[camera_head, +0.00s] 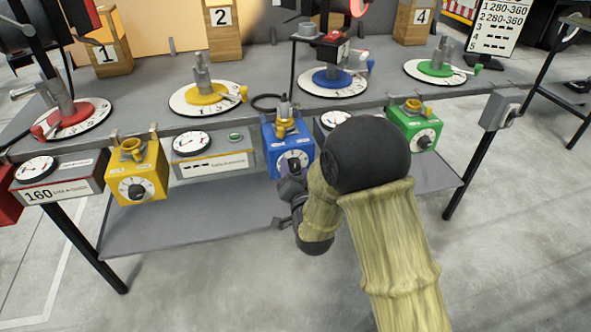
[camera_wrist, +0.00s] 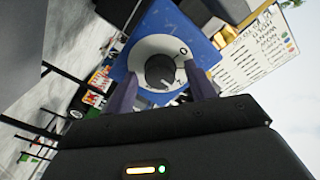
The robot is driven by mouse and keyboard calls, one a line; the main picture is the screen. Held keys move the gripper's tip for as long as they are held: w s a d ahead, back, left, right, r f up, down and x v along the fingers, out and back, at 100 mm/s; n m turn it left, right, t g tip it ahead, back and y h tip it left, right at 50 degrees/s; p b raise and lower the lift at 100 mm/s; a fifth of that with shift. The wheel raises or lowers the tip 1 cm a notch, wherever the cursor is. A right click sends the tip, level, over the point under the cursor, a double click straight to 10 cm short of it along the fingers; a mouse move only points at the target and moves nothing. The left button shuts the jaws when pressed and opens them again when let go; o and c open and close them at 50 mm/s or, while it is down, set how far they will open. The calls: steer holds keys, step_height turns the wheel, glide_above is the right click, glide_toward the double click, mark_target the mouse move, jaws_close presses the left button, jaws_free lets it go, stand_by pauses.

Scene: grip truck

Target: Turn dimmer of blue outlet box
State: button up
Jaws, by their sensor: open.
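The blue outlet box (camera_head: 287,139) hangs on the front edge of the table, between a grey meter and the black ball of my arm. Its dimmer dial, a white disc with a dark knob, faces forward (camera_head: 294,163). In the wrist view the blue box (camera_wrist: 200,52) shows tilted, with the dark dimmer knob (camera_wrist: 160,70) at its centre. My gripper (camera_wrist: 165,90) is open, its two fingers on either side of the knob in the picture. I cannot tell whether they touch it. In the head view my gripper (camera_head: 291,190) is just below and in front of the box, partly hidden by my arm.
A yellow box (camera_head: 137,188) and a green box (camera_head: 417,140) hang on the same edge. Meters stand between them. A lower shelf (camera_head: 190,220) runs under the table. Round dials with coloured hubs stand on top. The floor in front is clear.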

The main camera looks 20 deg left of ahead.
steer(key=c, duration=1)
steer(key=shift+f+n+b, duration=0.1)
steer(key=shift+n+b, duration=0.25)
steer(key=shift+n, duration=0.15)
steer(key=n+b, duration=0.1)
steer(key=n, duration=0.1)
steer(key=shift+n+b, duration=0.3)
steer(key=n+b, duration=0.2)
steer(key=n, duration=0.2)
steer(key=shift+f+n+y, duration=0.1)
steer(key=shift+n+y, duration=0.2)
steer(key=n+b, duration=0.1)
steer(key=n, duration=0.3)
steer(key=shift+n+b, duration=0.35)
steer(key=shift+n, duration=0.05)
steer(key=shift+n+y+b, duration=0.3)
steer(key=shift+n+b, duration=0.05)
steer(key=shift+n, duration=1.45)
